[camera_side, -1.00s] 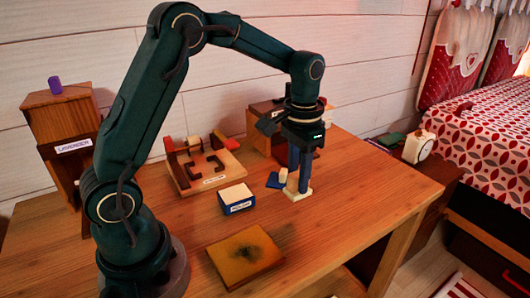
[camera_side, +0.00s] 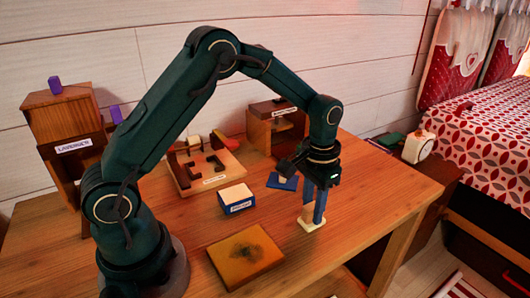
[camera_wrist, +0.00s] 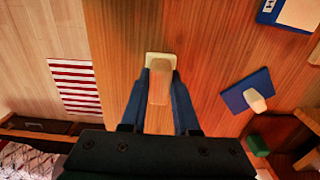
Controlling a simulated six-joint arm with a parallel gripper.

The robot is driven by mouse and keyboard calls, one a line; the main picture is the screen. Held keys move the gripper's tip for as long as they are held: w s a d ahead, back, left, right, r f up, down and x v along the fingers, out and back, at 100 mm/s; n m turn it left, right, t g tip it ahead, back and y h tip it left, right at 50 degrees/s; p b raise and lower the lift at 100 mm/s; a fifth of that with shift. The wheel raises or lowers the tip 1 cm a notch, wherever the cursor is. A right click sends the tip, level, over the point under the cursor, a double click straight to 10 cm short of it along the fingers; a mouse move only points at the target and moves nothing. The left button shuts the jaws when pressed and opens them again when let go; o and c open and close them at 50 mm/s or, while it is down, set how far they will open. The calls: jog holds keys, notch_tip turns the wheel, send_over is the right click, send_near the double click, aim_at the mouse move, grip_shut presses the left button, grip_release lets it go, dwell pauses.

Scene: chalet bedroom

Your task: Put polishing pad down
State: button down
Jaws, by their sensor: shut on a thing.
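My gripper (camera_side: 314,212) points down over the right part of the wooden table and is shut on a pad with a cream base (camera_side: 311,224) and a tan handle. The wrist view shows this pad (camera_wrist: 159,60) between the two blue fingers, its handle in their grip. Its base is at or just above the tabletop; I cannot tell if it touches. A second pad, blue with a cream knob (camera_side: 283,182), lies behind and left of my gripper, and at right in the wrist view (camera_wrist: 240,95).
A yellow-brown plate with a dark smudge (camera_side: 231,271) lies at the front. A blue box with a cream top (camera_side: 237,209) stands behind it. A wooden tray (camera_side: 183,180) and an open wooden box (camera_side: 259,134) stand further back. Bare table surrounds the held pad; the right edge is near.

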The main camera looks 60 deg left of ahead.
aim_at(313, 205)
jog(key=c, duration=0.7)
grip_release()
jog(key=shift+f, duration=0.1)
jog(key=shift+o, duration=0.2)
notch_tip(313, 205, up, 11)
jog(key=shift+f, duration=0.2)
jog(key=s+r+t, duration=0.3)
jog(key=s+r, duration=0.4)
jog(key=s, duration=0.1)
jog(key=s+f+t, duration=0.2)
jog(key=s+f, duration=0.1)
jog(key=s, duration=0.6)
jog(key=shift+s+f+t, duration=0.15)
jog(key=shift+f+t, duration=0.1)
jog(key=shift+t, duration=0.05)
